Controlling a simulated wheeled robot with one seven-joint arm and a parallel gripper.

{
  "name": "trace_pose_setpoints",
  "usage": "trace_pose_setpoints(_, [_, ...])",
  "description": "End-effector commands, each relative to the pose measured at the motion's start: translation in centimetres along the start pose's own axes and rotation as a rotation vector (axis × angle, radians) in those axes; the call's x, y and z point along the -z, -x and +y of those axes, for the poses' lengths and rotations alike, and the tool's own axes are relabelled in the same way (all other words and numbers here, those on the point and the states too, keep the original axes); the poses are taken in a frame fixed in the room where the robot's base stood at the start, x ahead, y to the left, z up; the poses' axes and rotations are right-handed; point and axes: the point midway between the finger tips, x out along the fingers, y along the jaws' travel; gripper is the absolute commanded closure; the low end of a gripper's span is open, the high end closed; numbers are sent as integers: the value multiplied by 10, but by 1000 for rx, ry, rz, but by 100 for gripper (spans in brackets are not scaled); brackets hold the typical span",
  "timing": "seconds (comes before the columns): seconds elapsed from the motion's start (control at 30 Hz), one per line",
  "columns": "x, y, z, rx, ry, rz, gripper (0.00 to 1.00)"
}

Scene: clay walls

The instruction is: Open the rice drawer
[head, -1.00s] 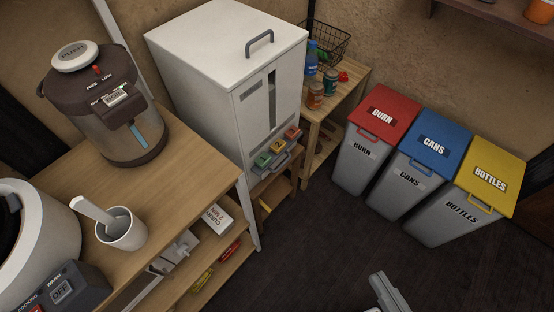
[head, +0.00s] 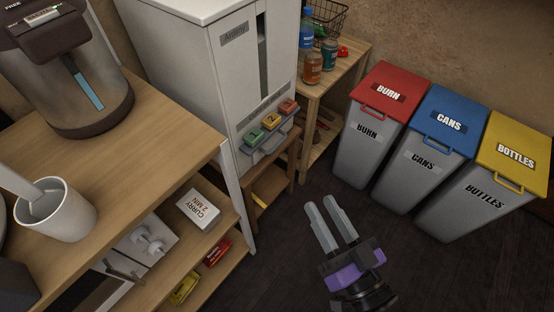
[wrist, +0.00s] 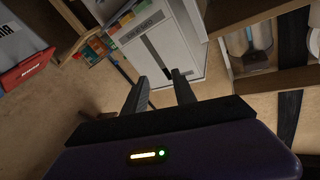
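The rice dispenser (head: 190,62) is a tall white cabinet with a dark vertical window. Green, yellow and red buttons (head: 271,121) are low on its front. Below them is the grey rice drawer (head: 265,146) with a bar handle, which looks closed. My gripper (head: 320,201) is in front of the dispenser, to the right of the drawer in the head view and apart from it. Its two fingers are separated with nothing between them. In the wrist view my gripper (wrist: 160,76) points towards the dispenser (wrist: 166,47); the drawer is not clear there.
A wooden shelf unit (head: 160,140) with a kettle (head: 75,70) and a cup (head: 54,212) stands at left. A small wooden shelf (head: 338,80) with bottles is beyond the dispenser. Red, blue and yellow-lidded bins (head: 425,150) stand at right. The dark floor between is clear.

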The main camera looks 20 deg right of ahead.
Motion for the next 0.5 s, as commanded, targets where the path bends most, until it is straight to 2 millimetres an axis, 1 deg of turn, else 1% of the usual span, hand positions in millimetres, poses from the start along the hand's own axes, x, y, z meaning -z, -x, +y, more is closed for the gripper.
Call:
trace_pose_setpoints(0.03, [-30,-17,9,9,-56,32,67])
trace_pose_setpoints(0.17, [-69,-61,20,22,-224,99,67])
trace_pose_setpoints(0.2, [-80,-75,24,25,-282,120,67])
trace_pose_setpoints(0.27, [-97,-97,28,29,-371,148,67])
trace_pose_setpoints(0.3, [-108,-111,32,29,-436,168,67])
trace_pose_setpoints(0.37, [-124,-134,38,29,-537,194,67])
trace_pose_setpoints(0.4, [-134,-150,41,28,-608,212,67])
trace_pose_setpoints(0.47, [-148,-172,47,21,-715,235,67])
trace_pose_setpoints(0.5, [-157,-186,50,14,-786,249,67])
